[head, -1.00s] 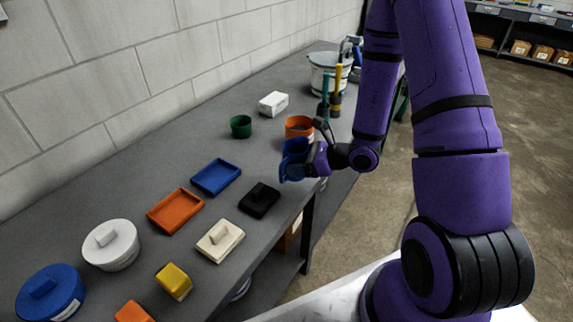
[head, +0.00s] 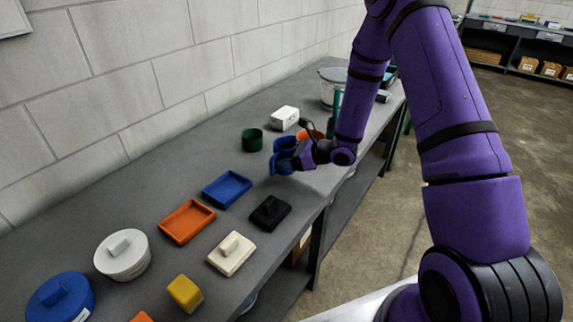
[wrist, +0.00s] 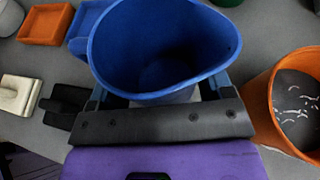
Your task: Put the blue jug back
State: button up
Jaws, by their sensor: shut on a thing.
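My gripper (head: 300,160) is shut on the blue jug (head: 284,152) at the bench's far half, between the green cup and the orange can. In the wrist view the jug (wrist: 112,50) is upright and looks empty, its open mouth facing the camera and its wall between the fingers. Whether its base touches the bench cannot be told. A blue tray (head: 227,189) and an orange tray (head: 187,221) lie empty nearer on the bench.
The orange can (wrist: 262,105), with pale bits inside, stands close right of my gripper. A green cup (head: 252,140) and white box (head: 284,118) are behind. A black lidded block (head: 270,213), cream block (head: 231,254) and white tub (head: 122,256) stand nearer on the grey bench (head: 150,195).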

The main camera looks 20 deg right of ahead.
jog(key=shift+w+a+f, duration=0.15)
jog(key=shift+w, duration=0.55)
jog(key=shift+f, duration=1.65)
jog(key=shift+f, duration=0.15)
jog(key=o, duration=1)
